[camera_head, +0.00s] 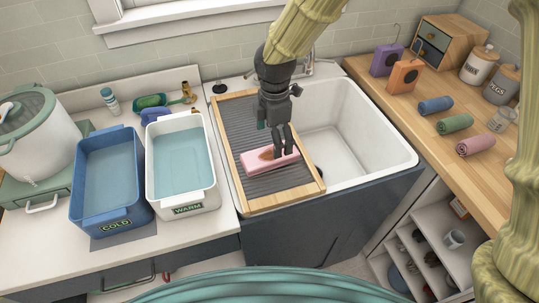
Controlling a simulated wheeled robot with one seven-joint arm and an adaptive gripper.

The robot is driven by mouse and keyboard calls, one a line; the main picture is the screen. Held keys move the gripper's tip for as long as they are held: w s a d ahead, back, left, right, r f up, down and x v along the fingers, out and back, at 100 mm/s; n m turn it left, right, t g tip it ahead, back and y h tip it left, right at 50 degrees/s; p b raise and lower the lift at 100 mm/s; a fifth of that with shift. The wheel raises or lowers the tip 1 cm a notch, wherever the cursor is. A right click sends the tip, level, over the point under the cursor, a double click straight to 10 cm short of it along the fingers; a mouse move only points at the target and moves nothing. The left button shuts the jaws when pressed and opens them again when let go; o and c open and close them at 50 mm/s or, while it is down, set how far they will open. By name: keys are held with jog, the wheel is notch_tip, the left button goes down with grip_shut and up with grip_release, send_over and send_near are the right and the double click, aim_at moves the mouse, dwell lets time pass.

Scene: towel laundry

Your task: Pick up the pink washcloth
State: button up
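A pink folded cloth (258,164), which looks like the washcloth, lies flat on the dark ribbed board (245,125) with a wooden frame beside the sink basin. An orange-brown patch shows on its top. My gripper (282,150) points down over the right part of this cloth, with its fingertips at or just above it. I cannot tell whether they touch it or how far apart they are. A rolled pink cloth (475,145) also lies on the right wooden counter, away from my gripper.
The white sink basin (350,125) to the right looks empty. A blue tub (110,215) marked COLD and a white tub (186,201) marked WARM stand left. Rolled blue (436,105) and green (456,124) cloths lie on the right counter. A faucet (312,66) stands behind the basin.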

aim_at(270, 157)
jog(key=shift+d+f+p, duration=0.2)
jog(key=shift+f+p, duration=0.8)
jog(key=shift+f, duration=1.75)
jog(key=c, duration=1.1)
